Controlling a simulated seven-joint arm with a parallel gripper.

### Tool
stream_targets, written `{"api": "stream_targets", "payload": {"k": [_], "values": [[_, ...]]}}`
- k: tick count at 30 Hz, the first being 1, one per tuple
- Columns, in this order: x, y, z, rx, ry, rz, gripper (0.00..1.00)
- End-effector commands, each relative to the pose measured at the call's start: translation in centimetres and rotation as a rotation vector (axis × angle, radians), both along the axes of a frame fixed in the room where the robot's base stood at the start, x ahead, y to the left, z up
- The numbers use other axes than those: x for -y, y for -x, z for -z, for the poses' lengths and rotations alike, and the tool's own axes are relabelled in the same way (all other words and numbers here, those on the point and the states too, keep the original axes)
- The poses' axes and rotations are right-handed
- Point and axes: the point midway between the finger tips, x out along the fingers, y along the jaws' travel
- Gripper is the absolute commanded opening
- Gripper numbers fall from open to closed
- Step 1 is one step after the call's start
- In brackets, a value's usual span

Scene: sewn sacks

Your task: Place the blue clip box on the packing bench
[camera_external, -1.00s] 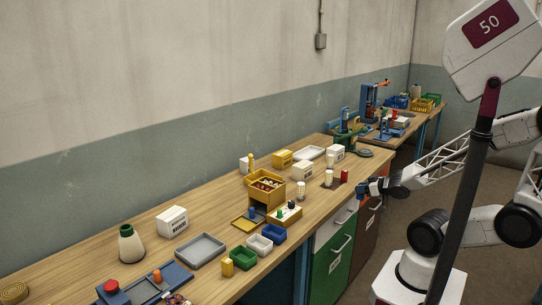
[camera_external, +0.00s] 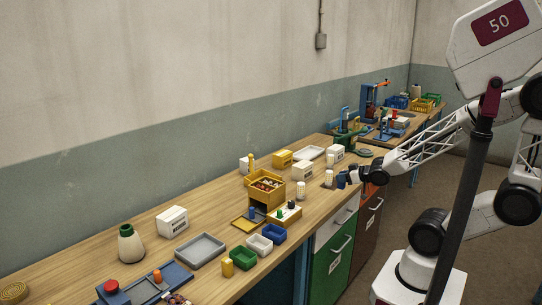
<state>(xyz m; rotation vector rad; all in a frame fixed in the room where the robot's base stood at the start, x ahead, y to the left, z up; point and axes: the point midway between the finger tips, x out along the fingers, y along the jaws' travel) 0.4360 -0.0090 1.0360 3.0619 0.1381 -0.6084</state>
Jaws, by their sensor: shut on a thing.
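The blue clip box (camera_external: 341,181) is a small blue block at the end of my arm, small in the view. My gripper (camera_external: 347,179) is shut on it and holds it over the right front edge of the wooden bench (camera_external: 215,212). I cannot tell whether the box touches the bench top. The gripper hides part of the box, and the fingers are too small to make out clearly.
White cylinders (camera_external: 329,178) and a white box (camera_external: 303,171) stand close left of the held box. A yellow drawer box (camera_external: 265,186), blue bin (camera_external: 273,234) and green bin (camera_external: 243,257) are further left.

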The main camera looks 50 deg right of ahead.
Motion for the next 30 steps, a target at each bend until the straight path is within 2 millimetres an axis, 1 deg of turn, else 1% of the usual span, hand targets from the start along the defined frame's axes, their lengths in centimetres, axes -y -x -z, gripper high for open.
{"api": "stream_targets", "payload": {"k": [3,11,17,23,30], "values": [[-1.3,-1.7,-0.8,-0.001,0.0,-0.018,0.04],[-4.3,-5.0,-2.4,-0.002,0.0,-0.048,0.04],[-7.0,-7.6,-3.6,-0.001,-0.001,-0.071,0.04],[-10.1,-9.9,-4.5,-0.001,-0.001,-0.092,0.04],[-14.1,-12.4,-5.4,-0.001,0.0,-0.113,0.04]]}}
